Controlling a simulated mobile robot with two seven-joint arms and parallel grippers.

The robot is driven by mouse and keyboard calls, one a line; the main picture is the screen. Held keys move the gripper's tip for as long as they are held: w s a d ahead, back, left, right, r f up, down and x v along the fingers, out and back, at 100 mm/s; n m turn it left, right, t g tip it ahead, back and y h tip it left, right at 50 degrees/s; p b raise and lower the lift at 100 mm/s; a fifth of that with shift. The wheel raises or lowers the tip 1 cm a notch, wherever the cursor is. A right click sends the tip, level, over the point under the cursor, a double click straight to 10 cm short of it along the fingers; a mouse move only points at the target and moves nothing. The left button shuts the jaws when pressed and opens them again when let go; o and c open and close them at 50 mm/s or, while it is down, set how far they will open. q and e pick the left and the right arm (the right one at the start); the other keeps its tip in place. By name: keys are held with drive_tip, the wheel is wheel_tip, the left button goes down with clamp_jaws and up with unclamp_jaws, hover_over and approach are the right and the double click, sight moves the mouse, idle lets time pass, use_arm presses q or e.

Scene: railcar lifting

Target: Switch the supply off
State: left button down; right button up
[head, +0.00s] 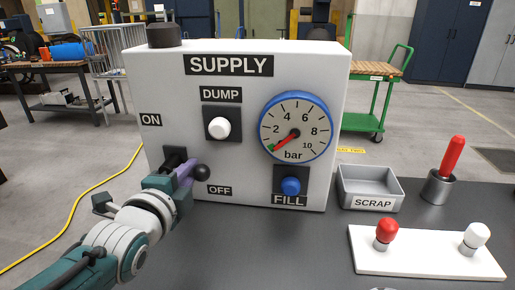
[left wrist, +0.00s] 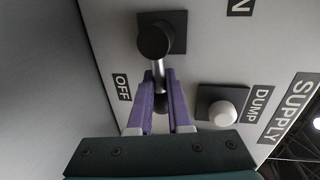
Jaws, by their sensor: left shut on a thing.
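The white supply box (head: 240,85) stands on the dark table. Its lever has a dark mounting plate (head: 176,157) on the left side of the front and a black ball knob (head: 201,172). The ON label (head: 151,120) is above the plate and the OFF label (head: 220,190) is below and right of the knob. My left gripper (head: 187,173) is shut on the lever. In the left wrist view its purple fingers (left wrist: 160,104) straddle the metal rod (left wrist: 158,75), and the OFF label (left wrist: 121,87) is beside them. The knob is partly hidden there. My right gripper is not in view.
The box also carries a white DUMP button (head: 219,128), a blue FILL button (head: 290,186) and a gauge (head: 295,115) with its red needle at the low end. A SCRAP tray (head: 371,187), a red-handled tool in a cup (head: 441,187) and a white knob board (head: 428,258) are at right.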

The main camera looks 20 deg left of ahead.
use_arm(q)
drive_tip(key=shift+w+d+f+m, duration=0.1)
drive_tip(key=shift+d+m, duration=0.2)
drive_tip(key=c, duration=1.2)
unclamp_jaws()
drive_tip(key=shift+w, duration=0.1)
drive_tip(key=o, duration=0.4)
drive_tip(key=shift+w+d, duration=0.1)
drive_tip(key=shift+d, duration=0.1)
drive_tip(key=shift+c, duration=0.2)
drive_tip(key=shift+a, duration=0.1)
drive_tip(key=shift+s, duration=0.3)
drive_tip(key=p+v, duration=0.2)
drive_tip(key=v, duration=0.7)
drive_tip(key=shift+s, duration=0.2)
